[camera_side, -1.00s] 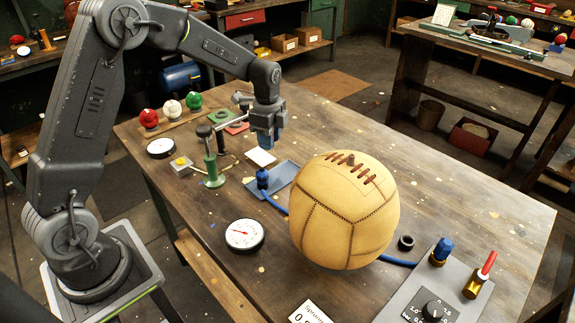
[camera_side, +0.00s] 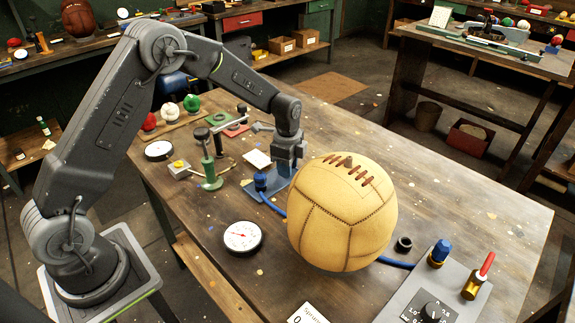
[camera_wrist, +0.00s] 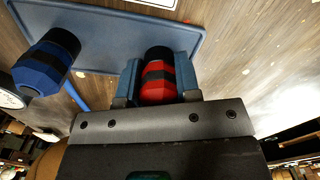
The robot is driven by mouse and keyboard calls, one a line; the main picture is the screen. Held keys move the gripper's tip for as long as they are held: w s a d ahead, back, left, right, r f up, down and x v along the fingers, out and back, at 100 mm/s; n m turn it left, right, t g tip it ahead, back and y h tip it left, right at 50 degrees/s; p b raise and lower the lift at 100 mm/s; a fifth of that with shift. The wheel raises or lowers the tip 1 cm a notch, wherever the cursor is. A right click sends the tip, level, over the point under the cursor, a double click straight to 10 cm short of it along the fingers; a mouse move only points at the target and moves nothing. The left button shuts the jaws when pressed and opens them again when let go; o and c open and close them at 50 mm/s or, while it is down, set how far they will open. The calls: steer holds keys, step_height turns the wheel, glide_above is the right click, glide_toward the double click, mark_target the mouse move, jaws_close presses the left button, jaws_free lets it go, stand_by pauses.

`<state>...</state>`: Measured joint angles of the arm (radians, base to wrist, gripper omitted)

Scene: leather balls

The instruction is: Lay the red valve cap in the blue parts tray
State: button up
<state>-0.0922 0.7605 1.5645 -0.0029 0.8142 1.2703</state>
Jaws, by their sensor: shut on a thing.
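My gripper (camera_side: 285,166) hangs over the blue parts tray (camera_side: 268,193), close behind the leather ball. In the wrist view, its two blue fingers (camera_wrist: 157,68) are shut on the red valve cap (camera_wrist: 158,82), which has a dark band and a dark far end. The tray (camera_wrist: 105,42) lies beyond and below the fingers there, with the cap near its edge; the exact gap between cap and tray cannot be told. The cap is hidden by the gripper in the side view. A blue hose fitting (camera_wrist: 45,65) stands at the tray's left end.
The large tan ball (camera_side: 343,213) stands just in front of the tray. A green clamp post (camera_side: 208,160), a white card (camera_side: 257,160) and a dial gauge (camera_side: 242,236) are nearby. A blue hose runs from the fitting (camera_side: 261,183).

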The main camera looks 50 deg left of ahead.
steer(key=shift+f, duration=0.1)
steer(key=o, duration=0.9)
